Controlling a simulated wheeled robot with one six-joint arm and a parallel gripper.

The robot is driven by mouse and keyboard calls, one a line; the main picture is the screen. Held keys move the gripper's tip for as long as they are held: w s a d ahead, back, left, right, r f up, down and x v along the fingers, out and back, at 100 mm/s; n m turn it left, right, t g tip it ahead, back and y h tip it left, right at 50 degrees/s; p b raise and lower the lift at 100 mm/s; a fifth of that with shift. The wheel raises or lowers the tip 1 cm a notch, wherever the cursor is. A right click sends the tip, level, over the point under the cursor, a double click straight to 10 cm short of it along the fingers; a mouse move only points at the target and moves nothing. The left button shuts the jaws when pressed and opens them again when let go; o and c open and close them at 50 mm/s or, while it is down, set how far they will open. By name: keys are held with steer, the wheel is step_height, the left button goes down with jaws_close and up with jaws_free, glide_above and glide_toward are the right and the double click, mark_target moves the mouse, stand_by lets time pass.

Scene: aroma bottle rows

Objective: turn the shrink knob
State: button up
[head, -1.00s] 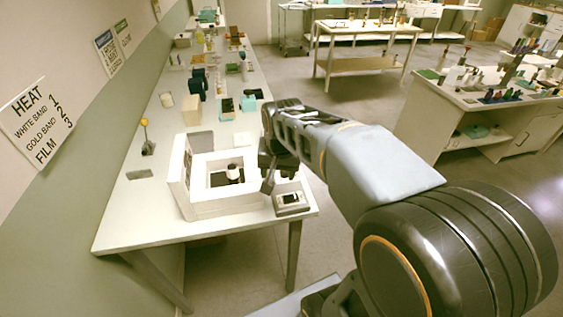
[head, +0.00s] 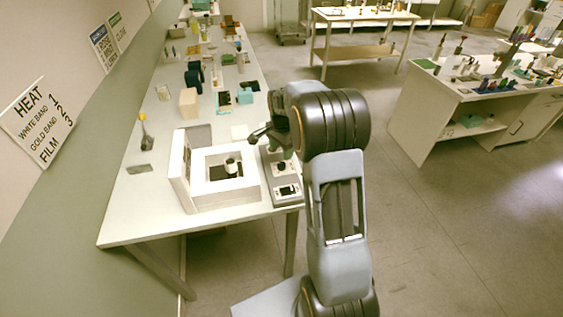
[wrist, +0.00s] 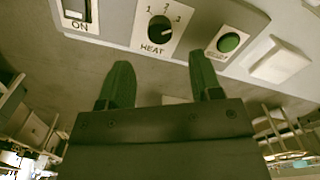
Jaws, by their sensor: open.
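The shrink knob (wrist: 159,29) is a round black dial on a grey panel, labelled HEAT, with numbers around its upper side. Its exact setting is too small to tell. My gripper (wrist: 160,68) is open in the wrist view, its two dark green fingers apart and empty. The knob appears just beyond the fingertips, between their lines, and not gripped.
An ON switch (wrist: 75,10) is left of the knob, and a green button (wrist: 228,42) right of it. A wall sign (head: 37,120) lists HEAT: white band 1, gold band 2, film 3. A small device (head: 287,192) stands at the bench's front right. Bottles and boxes stand farther back.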

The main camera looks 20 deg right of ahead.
mark_target(281, 164)
step_height(281, 164, down, 7)
steer(key=shift+r, duration=0.15)
steer(key=shift+c, duration=0.2)
steer(key=c, duration=0.9)
